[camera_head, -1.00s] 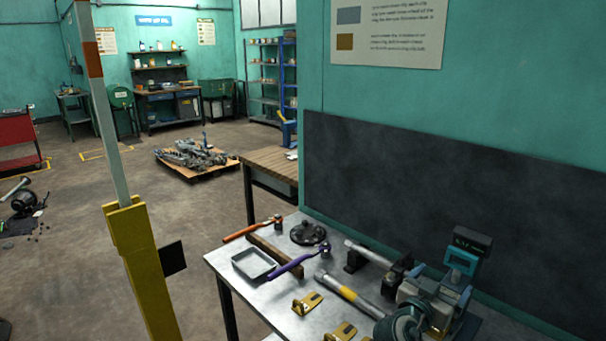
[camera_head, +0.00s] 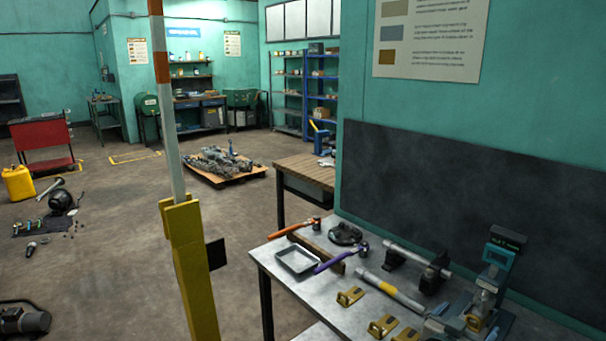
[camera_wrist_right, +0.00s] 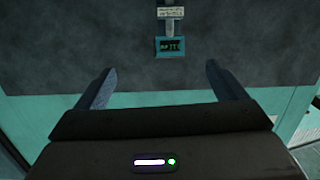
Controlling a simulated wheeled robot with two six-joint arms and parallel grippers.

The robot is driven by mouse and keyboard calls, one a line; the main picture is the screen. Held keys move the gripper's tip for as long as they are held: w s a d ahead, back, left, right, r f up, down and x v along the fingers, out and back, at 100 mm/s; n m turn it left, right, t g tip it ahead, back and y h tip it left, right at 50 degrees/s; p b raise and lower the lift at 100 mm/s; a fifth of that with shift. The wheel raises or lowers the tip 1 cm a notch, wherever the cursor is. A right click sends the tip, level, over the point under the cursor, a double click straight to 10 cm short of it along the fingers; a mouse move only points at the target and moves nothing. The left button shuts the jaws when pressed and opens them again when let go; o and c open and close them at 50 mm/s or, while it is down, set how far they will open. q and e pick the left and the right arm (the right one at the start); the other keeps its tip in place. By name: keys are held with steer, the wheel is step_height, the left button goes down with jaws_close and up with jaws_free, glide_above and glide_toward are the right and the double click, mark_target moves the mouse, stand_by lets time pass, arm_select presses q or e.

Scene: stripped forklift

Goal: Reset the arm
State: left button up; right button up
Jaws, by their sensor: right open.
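My right gripper (camera_wrist_right: 162,82) shows in the right wrist view, its two dark fingers spread apart with nothing between them. Beyond the fingers are a dark grey panel and a small teal device with a lit display (camera_wrist_right: 171,46). In the head view neither gripper can be made out. The dark wall panel (camera_head: 450,190) and a teal device with a display (camera_head: 497,257) at the right end of the bench also show there. My left gripper is not in view.
A metal workbench (camera_head: 300,318) holds a hammer with a purple handle (camera_head: 340,259), a tray (camera_head: 297,260) and brass brackets (camera_head: 350,296). A yellow post (camera_head: 192,265) stands left of it. A loaded pallet (camera_head: 222,180) lies beyond. Open floor extends left, with scattered parts (camera_head: 45,222).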

steer(key=s+a+f+n+g+y, duration=0.2)
steer(key=s+f+n+g+y, duration=0.4)
steer(key=s+f, duration=1)
steer(key=s+a+f+n+g+y, duration=0.1)
steer(key=s+a+n+y, duration=0.15)
steer(key=s, duration=0.55)
steer(key=s+a+f+n+y, duration=0.1)
steer(key=s+a+n+y, duration=0.15)
steer(key=s, duration=0.65)
step_height(320, 180, down, 28)
steer(key=w+d+m+g, duration=0.1)
steer(key=d, duration=0.1)
steer(key=s+d+f+g, duration=0.1)
steer(key=s+f, duration=1.8)
steer(key=f, duration=0.2)
steer(key=shift+g+y, duration=0.3)
steer(key=shift+y, duration=0.1)
steer(key=shift+s, duration=0.1)
